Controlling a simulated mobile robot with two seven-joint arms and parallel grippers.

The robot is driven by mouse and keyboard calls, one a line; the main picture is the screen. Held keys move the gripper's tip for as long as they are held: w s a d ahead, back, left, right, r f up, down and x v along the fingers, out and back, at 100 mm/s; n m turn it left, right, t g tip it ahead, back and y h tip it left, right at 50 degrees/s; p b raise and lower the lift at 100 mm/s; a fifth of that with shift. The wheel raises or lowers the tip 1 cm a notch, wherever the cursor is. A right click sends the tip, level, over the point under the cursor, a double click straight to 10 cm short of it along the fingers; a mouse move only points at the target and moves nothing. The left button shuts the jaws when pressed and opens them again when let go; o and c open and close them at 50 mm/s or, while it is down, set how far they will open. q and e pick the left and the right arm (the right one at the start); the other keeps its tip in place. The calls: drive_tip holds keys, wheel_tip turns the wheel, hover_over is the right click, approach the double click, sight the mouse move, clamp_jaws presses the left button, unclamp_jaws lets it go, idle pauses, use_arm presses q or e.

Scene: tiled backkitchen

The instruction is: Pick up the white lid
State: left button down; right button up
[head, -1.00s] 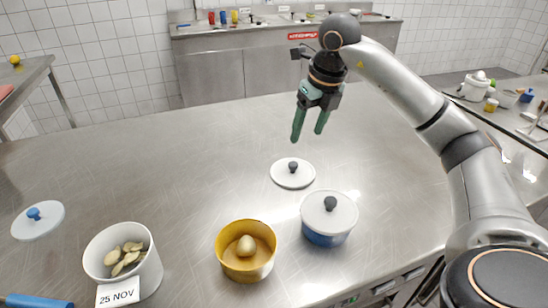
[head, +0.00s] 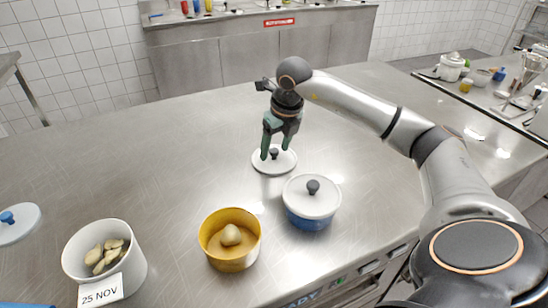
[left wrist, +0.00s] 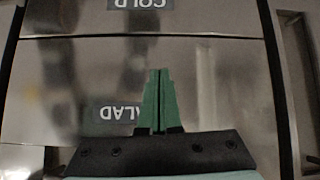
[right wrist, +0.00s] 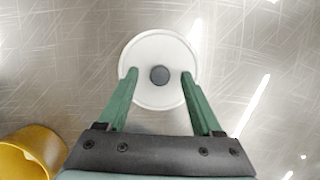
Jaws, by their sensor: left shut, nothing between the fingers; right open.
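A white lid (head: 262,164) with a dark knob lies flat on the steel counter, behind the blue pot. My right gripper (head: 274,152) is open just above it, its green fingers on either side of the knob. In the right wrist view the lid (right wrist: 158,96) lies under the fingers, and the knob sits between the open fingers (right wrist: 158,75), apart from both. A second white lid (head: 318,192) with a dark knob sits on the blue pot (head: 308,220). My left gripper (left wrist: 158,72) shows only in the left wrist view, shut and empty before steel fronts with labels.
A yellow pot (head: 232,258) with a round item inside stands at the front. A white tub (head: 132,262) labelled "25 NOV" is left of it. A white lid with a blue knob (head: 20,228) lies far left. The counter behind the lid is clear.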

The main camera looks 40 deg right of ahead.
drive_tip(key=shift+w+f, duration=0.1)
drive_tip(key=shift+f, duration=0.3)
drive_tip(key=shift+c, duration=0.2)
clamp_jaws()
